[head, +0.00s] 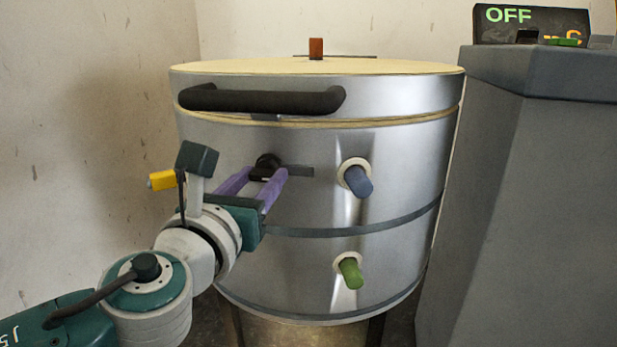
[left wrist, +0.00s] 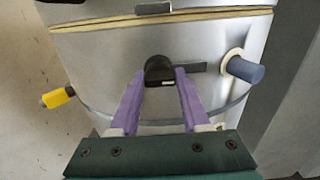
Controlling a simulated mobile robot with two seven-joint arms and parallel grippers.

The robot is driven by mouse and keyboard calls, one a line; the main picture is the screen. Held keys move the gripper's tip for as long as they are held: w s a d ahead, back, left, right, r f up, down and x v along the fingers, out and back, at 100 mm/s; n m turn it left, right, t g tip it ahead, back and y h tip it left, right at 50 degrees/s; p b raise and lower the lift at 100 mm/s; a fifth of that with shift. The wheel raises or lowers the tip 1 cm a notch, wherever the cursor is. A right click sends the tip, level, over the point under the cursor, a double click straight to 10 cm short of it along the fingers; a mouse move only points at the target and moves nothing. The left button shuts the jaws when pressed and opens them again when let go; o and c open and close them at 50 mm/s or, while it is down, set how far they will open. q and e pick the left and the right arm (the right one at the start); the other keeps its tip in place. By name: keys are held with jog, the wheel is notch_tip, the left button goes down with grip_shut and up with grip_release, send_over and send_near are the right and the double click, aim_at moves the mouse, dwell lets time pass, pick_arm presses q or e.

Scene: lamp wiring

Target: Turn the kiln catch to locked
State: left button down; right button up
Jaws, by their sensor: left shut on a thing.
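The kiln (head: 320,215) is a round silver drum with a pale lid. In the left wrist view the knob (left wrist: 159,71) and bar (left wrist: 190,68) show too. My left gripper (head: 268,171), with purple fingers, is shut on the knob; in the left wrist view its fingertips (left wrist: 160,78) are at the knob's two sides. My right gripper is in neither view.
A blue peg (head: 358,181) and a green peg (head: 349,273) stick out of the kiln wall right of the catch. A yellow knob (head: 162,180) juts out at the left. A black handle (head: 262,99) crosses the lid's front. A grey cabinet (head: 540,200) with an OFF display (head: 530,22) stands at the right.

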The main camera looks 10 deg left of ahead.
pick_arm(q)
jog(key=shift+n, duration=0.3)
jog(key=n+b, duration=0.1)
jog(key=n, duration=0.1)
jog(key=shift+f+n, duration=0.1)
jog(key=shift+n, duration=0.3)
jog(key=n+b, duration=0.2)
jog(key=n, duration=0.3)
jog(key=shift+n, duration=0.3)
jog(key=n, duration=0.4)
jog(key=shift+b, duration=0.3)
jog(key=n, duration=0.4)
jog(key=shift+n, duration=0.3)
jog(key=shift+a+r, duration=0.1)
jog(key=shift+r, duration=0.1)
jog(key=shift+c, duration=1.9)
grip_release()
